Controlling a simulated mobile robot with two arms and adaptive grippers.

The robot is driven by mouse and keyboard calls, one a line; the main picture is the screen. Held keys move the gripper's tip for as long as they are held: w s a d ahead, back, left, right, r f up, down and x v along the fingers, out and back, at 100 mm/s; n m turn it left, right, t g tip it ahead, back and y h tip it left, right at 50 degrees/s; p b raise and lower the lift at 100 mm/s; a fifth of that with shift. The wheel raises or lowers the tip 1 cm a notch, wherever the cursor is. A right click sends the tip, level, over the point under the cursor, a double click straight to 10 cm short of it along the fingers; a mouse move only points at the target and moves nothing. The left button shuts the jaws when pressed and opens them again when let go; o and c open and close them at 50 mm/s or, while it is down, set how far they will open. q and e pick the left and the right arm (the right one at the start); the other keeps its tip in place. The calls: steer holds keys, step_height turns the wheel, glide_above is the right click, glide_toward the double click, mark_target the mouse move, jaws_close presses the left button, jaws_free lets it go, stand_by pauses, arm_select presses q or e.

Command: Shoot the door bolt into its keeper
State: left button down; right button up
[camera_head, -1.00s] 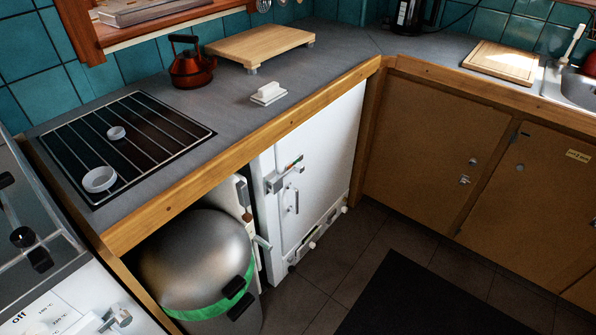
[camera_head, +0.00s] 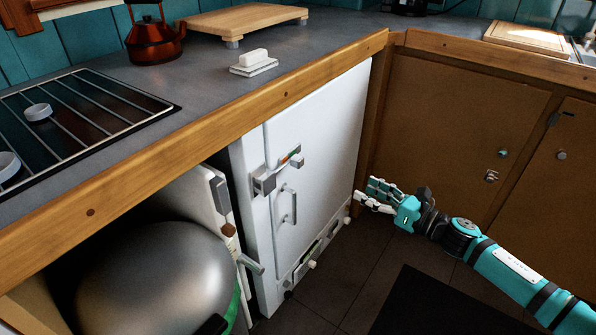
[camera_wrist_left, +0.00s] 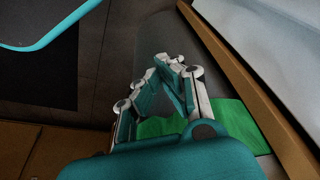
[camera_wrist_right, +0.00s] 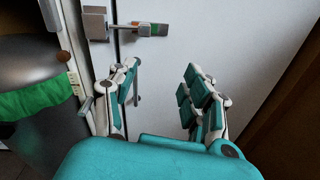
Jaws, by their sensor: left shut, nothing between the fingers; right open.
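The door bolt (camera_head: 290,158), a small metal bar with green and orange marks, is on the white door (camera_head: 318,140); it also shows in the right wrist view (camera_wrist_right: 150,29). The block-like keeper (camera_head: 263,182) is left of it across the door seam, also at the top of the right wrist view (camera_wrist_right: 95,22). How far the bar enters it is unclear. My right gripper (camera_head: 374,193) is open and empty, right of the door in the head view. My left gripper (camera_wrist_left: 170,66) is shut and empty, seen only in its wrist view.
A vertical handle (camera_head: 289,206) is below the bolt. A metal bin (camera_head: 155,280) with a green band stands left of the door under the counter (camera_head: 215,95). Brown cupboards (camera_head: 450,120) are at right. The floor before the door is free, with a dark mat (camera_head: 430,305).

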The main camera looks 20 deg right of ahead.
steer(key=a+r+n+y, duration=0.1)
steer(key=a+r+n, duration=0.1)
steer(key=n, duration=0.1)
glide_toward(302, 161)
steer(key=shift+g, duration=0.4)
steer(key=x, duration=1)
steer(key=shift+w+r, duration=0.15)
steer(key=shift+r, duration=0.1)
arm_select(q)
step_height(302, 161, up, 2)
steer(key=shift+r, duration=0.2)
arm_select(e)
steer(key=shift+d, duration=0.1)
jaws_close()
